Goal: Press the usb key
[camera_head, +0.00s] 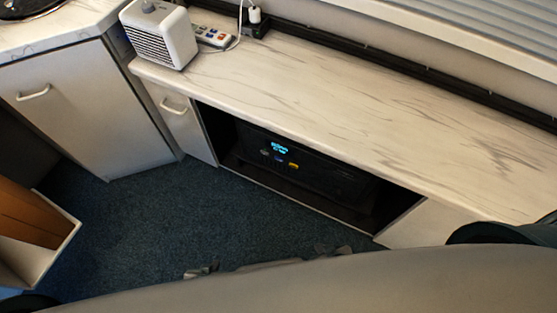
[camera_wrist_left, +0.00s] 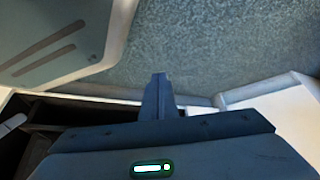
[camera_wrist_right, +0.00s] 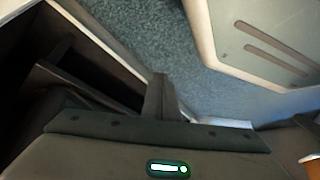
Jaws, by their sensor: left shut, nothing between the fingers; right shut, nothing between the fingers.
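A black device (camera_head: 325,178) with a lit blue display (camera_head: 280,147) sits in the open recess under the marble-patterned counter. Small grey, blue and orange buttons (camera_head: 293,166) show below its display. I cannot make out which one is the usb key. My left gripper (camera_head: 203,269) shows only its tip above my body's edge, well in front of the recess. Its fingers are shut and empty in the left wrist view (camera_wrist_left: 160,80). My right gripper (camera_head: 333,249) also shows only its tip, nearer the recess. It is shut and empty in the right wrist view (camera_wrist_right: 159,80). Neither touches the device.
The counter (camera_head: 340,90) overhangs the device. On it stand a white box-shaped appliance (camera_head: 163,35), a remote control (camera_head: 212,37) and a white plug with a cable (camera_head: 255,15). An open wooden-lined box (camera_head: 60,232) is at the left. The blue carpet (camera_head: 150,220) between is clear.

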